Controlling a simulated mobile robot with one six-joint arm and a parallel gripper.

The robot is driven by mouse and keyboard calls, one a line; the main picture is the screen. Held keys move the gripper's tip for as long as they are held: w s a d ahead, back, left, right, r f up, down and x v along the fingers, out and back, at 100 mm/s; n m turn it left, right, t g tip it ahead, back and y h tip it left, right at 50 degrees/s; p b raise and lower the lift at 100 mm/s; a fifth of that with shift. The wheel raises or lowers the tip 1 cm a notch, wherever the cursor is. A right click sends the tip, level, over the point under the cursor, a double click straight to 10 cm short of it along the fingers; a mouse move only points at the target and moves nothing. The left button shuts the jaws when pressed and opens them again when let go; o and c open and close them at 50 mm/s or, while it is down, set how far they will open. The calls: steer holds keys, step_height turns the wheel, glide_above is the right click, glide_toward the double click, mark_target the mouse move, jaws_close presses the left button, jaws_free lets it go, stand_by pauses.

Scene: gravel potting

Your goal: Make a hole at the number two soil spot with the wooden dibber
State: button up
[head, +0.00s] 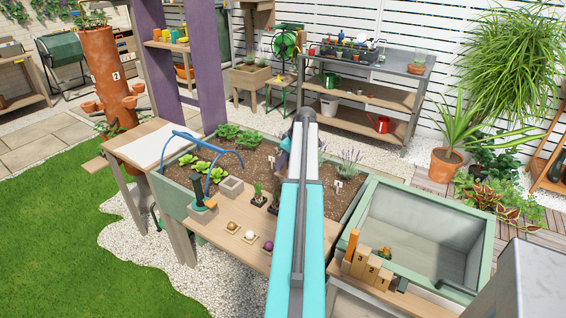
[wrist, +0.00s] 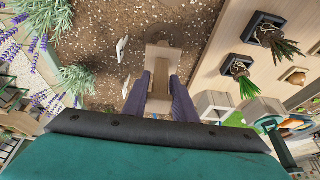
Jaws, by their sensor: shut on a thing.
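My gripper (wrist: 160,88) is shut on a pale wooden piece, the wooden dibber (wrist: 160,68), between its two dark fingers in the wrist view. The dibber is over the brown soil (wrist: 190,25); whether its tip touches the soil cannot be told. Two small white markers (wrist: 122,48) stand in the soil to its left in the wrist view; their numbers are not readable there. In the head view my arm covers the middle of the planter bed and hides the dibber. White markers show at the right (head: 339,184) and left (head: 271,160) of the arm.
Lettuces (head: 209,172) and a blue hoop (head: 200,140) are at the bed's left. Lavender (head: 350,163) grows at its right. Small potted plants (head: 257,196) and bulbs on trays (head: 250,236) sit along the front ledge. A stepped wooden block (head: 362,264) and a grey basin (head: 415,230) are at right.

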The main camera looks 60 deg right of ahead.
mark_target(285, 170)
steer(key=shift+f+b, duration=1.45)
steer(key=shift+f, duration=1.6)
stand_by(0.5)
stand_by(0.4)
steer(key=shift+r+p, duration=2.25)
steer(key=shift+r, duration=2.9)
steer(key=shift+r, duration=0.1)
steer(key=shift+r+p, duration=1.15)
steer(key=shift+r, duration=1.25)
steer(key=shift+s, duration=0.1)
